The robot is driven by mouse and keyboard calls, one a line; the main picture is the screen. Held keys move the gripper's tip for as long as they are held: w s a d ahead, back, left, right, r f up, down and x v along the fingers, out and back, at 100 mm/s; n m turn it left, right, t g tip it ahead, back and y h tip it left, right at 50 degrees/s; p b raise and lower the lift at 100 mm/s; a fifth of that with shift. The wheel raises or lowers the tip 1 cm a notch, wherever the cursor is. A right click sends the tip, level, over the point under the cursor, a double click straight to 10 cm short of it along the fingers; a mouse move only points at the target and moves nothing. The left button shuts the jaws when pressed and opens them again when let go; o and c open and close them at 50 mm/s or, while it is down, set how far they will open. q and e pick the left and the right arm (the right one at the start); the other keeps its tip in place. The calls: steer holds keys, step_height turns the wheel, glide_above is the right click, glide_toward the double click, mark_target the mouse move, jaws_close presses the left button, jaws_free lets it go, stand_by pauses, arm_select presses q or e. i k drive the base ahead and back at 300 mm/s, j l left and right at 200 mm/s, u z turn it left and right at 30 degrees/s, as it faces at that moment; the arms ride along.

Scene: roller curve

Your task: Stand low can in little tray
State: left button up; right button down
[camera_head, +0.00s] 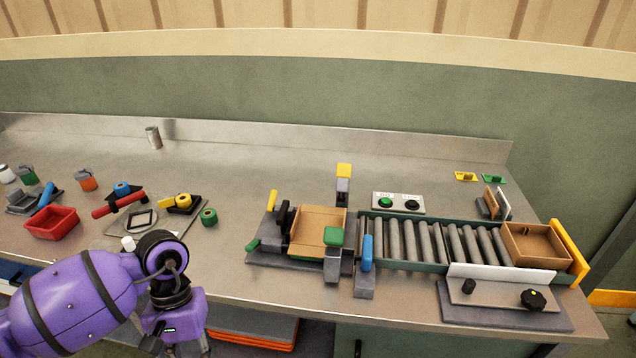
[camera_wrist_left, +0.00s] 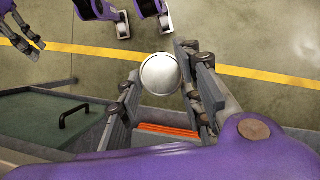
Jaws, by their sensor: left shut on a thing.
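The low can (camera_wrist_left: 160,74) shows in the left wrist view as a round silver end between the fingers of my left gripper (camera_wrist_left: 161,67), which is shut on it. The floor is behind it in that view. In the head view my left arm (camera_head: 170,300) hangs at the front edge of the bench, and its fingers and the can are out of frame. The little tray (camera_head: 52,222) is red, seems empty and lies on the bench at the left. My right gripper (camera_wrist_left: 27,40) is at the top left of the wrist view, its fingers apart and empty.
Several small tools and coloured rolls lie around a round plate (camera_head: 138,221) right of the red tray. A roller conveyor (camera_head: 440,242) with brown boxes fills the right. The bench behind the tools is clear.

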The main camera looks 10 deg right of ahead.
mark_target(523, 256)
steer(key=k+l+u, duration=0.1)
steer(key=l, duration=0.35)
steer(key=k+l+u, duration=0.1)
steer(key=l, duration=0.35)
steer(key=k+l+u, duration=0.1)
steer(key=l, duration=0.3)
steer(key=k+l+u, duration=0.1)
steer(key=k+l, duration=0.2)
steer(key=k+l+u, duration=0.1)
steer(key=l, duration=0.4)
steer(key=k+l+u, duration=0.1)
steer(key=k+l, duration=0.2)
steer(key=k+l+u, duration=0.1)
steer(key=l, duration=0.5)
steer(key=k+l+u, duration=0.15)
steer(key=l, duration=0.15)
steer(key=l+u, duration=0.15)
steer(key=l, duration=0.3)
steer(key=k+l+u, duration=0.1)
steer(key=l, duration=0.35)
steer(key=l+u, duration=0.2)
steer(key=l, duration=0.45)
steer(key=l+u, duration=0.15)
steer(key=l, duration=0.55)
steer(key=l+u, duration=0.2)
steer(key=l, duration=0.45)
steer(key=k+l+u, duration=0.15)
steer(key=l, duration=0.5)
